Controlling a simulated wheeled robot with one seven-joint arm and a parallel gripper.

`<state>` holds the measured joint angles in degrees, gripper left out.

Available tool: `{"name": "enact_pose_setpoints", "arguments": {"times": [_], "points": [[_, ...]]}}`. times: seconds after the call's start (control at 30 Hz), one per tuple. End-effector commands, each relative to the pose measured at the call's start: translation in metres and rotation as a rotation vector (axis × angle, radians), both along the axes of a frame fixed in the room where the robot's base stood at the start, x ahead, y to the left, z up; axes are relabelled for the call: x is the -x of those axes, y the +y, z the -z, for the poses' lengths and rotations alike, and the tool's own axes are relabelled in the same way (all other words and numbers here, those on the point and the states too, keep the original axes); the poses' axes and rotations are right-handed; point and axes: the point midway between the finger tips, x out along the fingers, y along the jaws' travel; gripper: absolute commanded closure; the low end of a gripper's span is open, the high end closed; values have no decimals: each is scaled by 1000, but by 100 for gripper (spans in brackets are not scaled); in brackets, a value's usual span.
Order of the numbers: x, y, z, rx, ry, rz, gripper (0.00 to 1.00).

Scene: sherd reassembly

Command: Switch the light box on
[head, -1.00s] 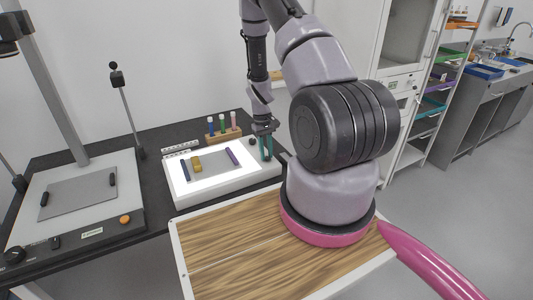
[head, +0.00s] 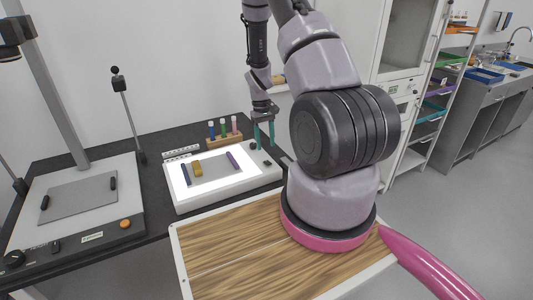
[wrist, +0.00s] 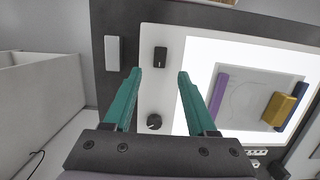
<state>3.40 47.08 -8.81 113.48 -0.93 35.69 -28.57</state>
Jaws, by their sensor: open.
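The light box (head: 222,197) is a white slab on the black bench, and its panel (wrist: 199,60) glows bright white. On its right-hand border are a small black rocker switch (wrist: 160,57) and a round black knob (wrist: 154,121); the switch (head: 267,163) and knob (head: 252,146) also show in the head view. My gripper (head: 264,138) is open and empty, with teal fingers above that border. In the wrist view, the switch appears just beyond and between the fingertips of my gripper (wrist: 158,72). The fingers appear clear of the box.
On the panel lies a grey sheet (wrist: 250,92) with a purple bar (wrist: 218,92), a yellow block (wrist: 280,108) and a dark blue bar (head: 186,174). A rack of colored tubes (head: 224,138) stands behind. A pale block (wrist: 115,53) lies beside the box. A wooden-topped surface (head: 230,245) is in front.

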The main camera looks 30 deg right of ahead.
Motion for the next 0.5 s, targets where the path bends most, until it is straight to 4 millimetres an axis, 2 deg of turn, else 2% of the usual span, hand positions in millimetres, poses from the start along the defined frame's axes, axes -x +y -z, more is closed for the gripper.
{"name": "enact_pose_setpoints", "arguments": {"times": [0.1, 0.2, 0.5], "points": [[-5, 0, -22, 1, -3, -1, 43], [-7, 1, -33, 0, -1, -1, 43], [-8, 0, -42, 0, 1, -1, 43]]}}
